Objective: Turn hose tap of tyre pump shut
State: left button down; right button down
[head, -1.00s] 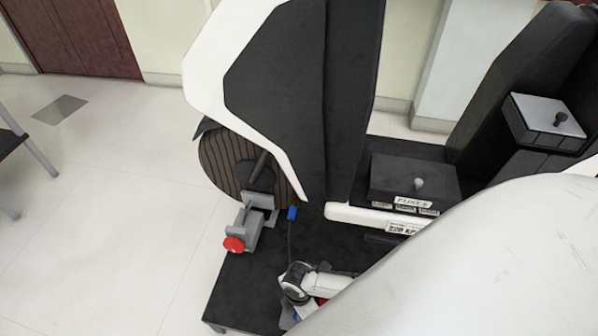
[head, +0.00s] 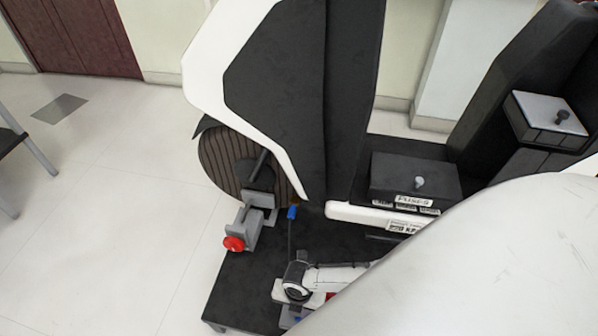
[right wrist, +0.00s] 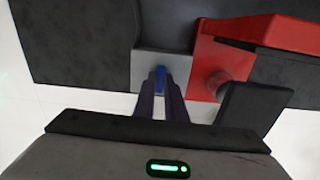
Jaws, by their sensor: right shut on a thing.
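The tyre pump shows as a red body (right wrist: 262,30) with a grey block (right wrist: 176,66) beside it in the right wrist view. The blue hose tap (right wrist: 160,78) is at the grey block. My right gripper (right wrist: 161,84) is shut on the tap, its two fingers close together around it. In the head view my right wrist (head: 298,282) is over the dark platform and hides most of the pump. A thin dark hose (head: 291,238) rises from there to a blue end piece (head: 292,212) near the wheel. My left gripper is not in view.
A ribbed wheel (head: 222,165) stands at the left, with a grey clamp (head: 246,228) and red knob (head: 234,244) before it. The black platform (head: 240,292) has bare room at the left. A dark box (head: 405,180) stands behind. A large white surface fills the lower right.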

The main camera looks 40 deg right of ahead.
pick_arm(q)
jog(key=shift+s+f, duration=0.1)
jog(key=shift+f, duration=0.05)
pick_arm(e)
jog(key=shift+n, duration=0.3)
jog(key=c, duration=1.8)
grip_release()
